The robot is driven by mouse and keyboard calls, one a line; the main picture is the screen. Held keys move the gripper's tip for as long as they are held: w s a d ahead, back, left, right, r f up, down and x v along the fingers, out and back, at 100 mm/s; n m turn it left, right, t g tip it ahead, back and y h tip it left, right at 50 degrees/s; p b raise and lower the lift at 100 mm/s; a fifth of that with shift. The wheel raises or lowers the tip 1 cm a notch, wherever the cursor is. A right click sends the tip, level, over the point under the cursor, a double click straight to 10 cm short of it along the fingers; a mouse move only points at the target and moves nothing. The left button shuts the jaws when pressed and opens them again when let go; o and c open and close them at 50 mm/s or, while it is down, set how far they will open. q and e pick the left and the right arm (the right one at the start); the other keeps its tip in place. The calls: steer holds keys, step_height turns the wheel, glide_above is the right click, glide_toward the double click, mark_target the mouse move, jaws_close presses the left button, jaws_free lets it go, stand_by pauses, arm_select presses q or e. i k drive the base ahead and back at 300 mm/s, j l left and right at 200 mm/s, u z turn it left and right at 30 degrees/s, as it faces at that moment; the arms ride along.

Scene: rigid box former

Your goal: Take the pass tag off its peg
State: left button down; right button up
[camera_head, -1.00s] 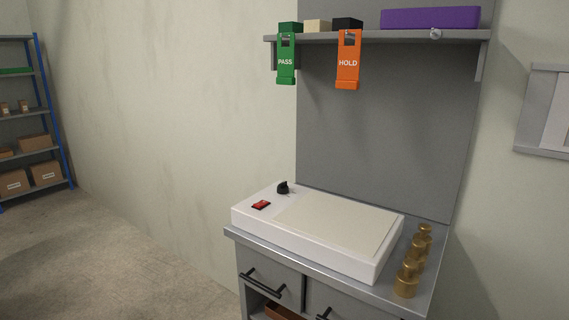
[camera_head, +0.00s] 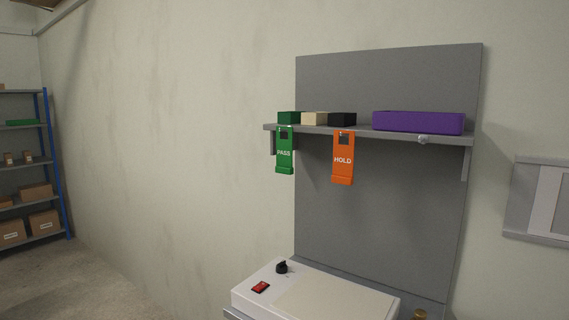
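The green pass tag (camera_head: 285,158) hangs from the front edge of the grey shelf (camera_head: 390,136), near its left end, with "PASS" in white letters. Its peg is too small to make out clearly at the tag's top slot. The orange hold tag (camera_head: 343,164) hangs to its right on the same edge, apart from it. Neither of my grippers shows in the head view.
On the shelf stand a green block (camera_head: 289,117), a cream block (camera_head: 314,118), a black block (camera_head: 342,119) and a purple tray (camera_head: 418,122). Below is a white box-shaped unit (camera_head: 310,296) with a black knob (camera_head: 282,267) and red switch (camera_head: 260,287). Space before the tags is clear.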

mark_target(283, 147)
steer(key=i, duration=0.15)
steer(key=i+l+u, duration=0.15)
steer(key=i+u, duration=0.25)
steer(key=i+l+u, duration=0.25)
steer(key=u, duration=0.15)
